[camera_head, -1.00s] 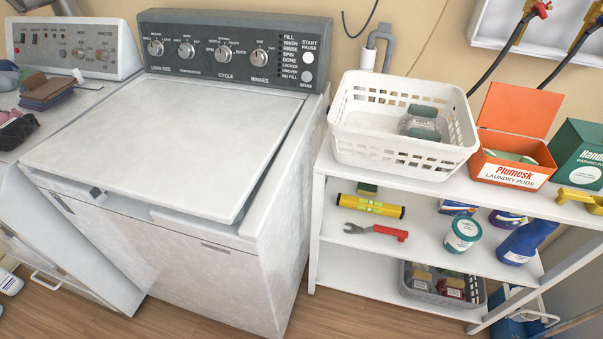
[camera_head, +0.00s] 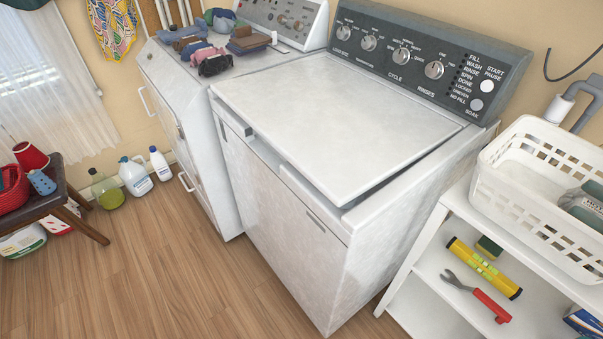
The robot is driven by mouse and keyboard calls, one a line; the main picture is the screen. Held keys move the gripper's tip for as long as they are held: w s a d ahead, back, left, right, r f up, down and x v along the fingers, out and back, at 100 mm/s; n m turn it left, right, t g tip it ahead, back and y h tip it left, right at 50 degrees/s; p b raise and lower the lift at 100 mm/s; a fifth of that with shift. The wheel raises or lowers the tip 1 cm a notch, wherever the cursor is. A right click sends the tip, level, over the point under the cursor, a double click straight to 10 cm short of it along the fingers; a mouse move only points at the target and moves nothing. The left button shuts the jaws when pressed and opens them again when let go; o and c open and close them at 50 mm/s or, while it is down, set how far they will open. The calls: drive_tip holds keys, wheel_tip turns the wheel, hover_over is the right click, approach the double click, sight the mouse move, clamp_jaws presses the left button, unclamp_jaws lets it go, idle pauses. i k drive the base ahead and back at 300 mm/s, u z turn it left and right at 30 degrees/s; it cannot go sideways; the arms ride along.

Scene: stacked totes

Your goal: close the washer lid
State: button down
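The white washer (camera_head: 285,212) stands in the middle of the view, with its dark grey control panel (camera_head: 418,62) along the back. Its lid (camera_head: 335,122) lies down over the top, flat or nearly flat. A thin dark gap shows under the lid's front and right edges; I cannot tell whether the lid is fully seated. My gripper is not in view, and nothing touches the lid.
A dryer (camera_head: 190,110) with folded clothes (camera_head: 205,50) on top stands left of the washer. A white shelf (camera_head: 455,205) with a white basket (camera_head: 535,205) stands close on the right. Bottles (camera_head: 134,177) and a stool (camera_head: 50,212) are at left. The wooden floor in front is clear.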

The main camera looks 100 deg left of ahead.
sight(348, 133)
drive_tip(key=k, duration=0.8)
drive_tip(key=u, duration=1.5)
drive_tip(key=i, duration=0.5)
drive_tip(key=u, duration=0.05)
